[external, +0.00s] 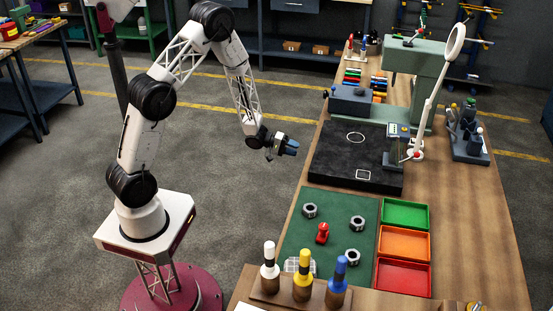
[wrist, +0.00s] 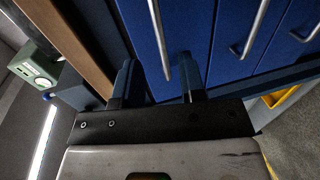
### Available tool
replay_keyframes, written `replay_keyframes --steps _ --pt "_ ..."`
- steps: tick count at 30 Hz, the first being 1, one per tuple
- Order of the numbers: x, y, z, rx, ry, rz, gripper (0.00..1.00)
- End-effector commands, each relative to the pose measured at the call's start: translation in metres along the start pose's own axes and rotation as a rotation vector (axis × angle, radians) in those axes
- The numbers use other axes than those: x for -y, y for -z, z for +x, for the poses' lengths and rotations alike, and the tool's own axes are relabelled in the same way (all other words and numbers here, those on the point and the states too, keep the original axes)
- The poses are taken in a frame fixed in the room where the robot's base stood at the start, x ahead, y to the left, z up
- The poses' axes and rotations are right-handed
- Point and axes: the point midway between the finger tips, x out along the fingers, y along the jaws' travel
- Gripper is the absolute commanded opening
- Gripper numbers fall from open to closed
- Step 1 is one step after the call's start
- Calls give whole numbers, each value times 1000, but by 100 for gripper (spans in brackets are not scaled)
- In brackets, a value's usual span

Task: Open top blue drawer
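In the wrist view the blue drawer fronts appear turned sideways, with the wooden bench edge (wrist: 78,42) on the left. The top blue drawer (wrist: 190,25) is the front nearest that edge. Its long silver bar handle (wrist: 158,38) runs down between my two fingers. My gripper (wrist: 156,82) is open, with one finger on each side of the handle's lower end; I cannot tell whether either touches it. The drawer looks shut. In the external view my gripper (external: 289,148) is beside the bench's left edge, and the drawer fronts are hidden there.
Lower blue drawers with silver handles (wrist: 255,30) lie to the right in the wrist view. On the bench (external: 470,230) are a black plate (external: 340,170), a green mat (external: 330,260) with nuts, and coloured trays (external: 405,243).

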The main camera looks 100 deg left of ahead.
Motion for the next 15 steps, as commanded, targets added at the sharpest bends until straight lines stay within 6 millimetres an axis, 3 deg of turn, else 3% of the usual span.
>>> replay_keyframes --steps 8,15 --pt "0 0 8 2 0 1 37" --pt "0 -1 31 3 0 0 37"
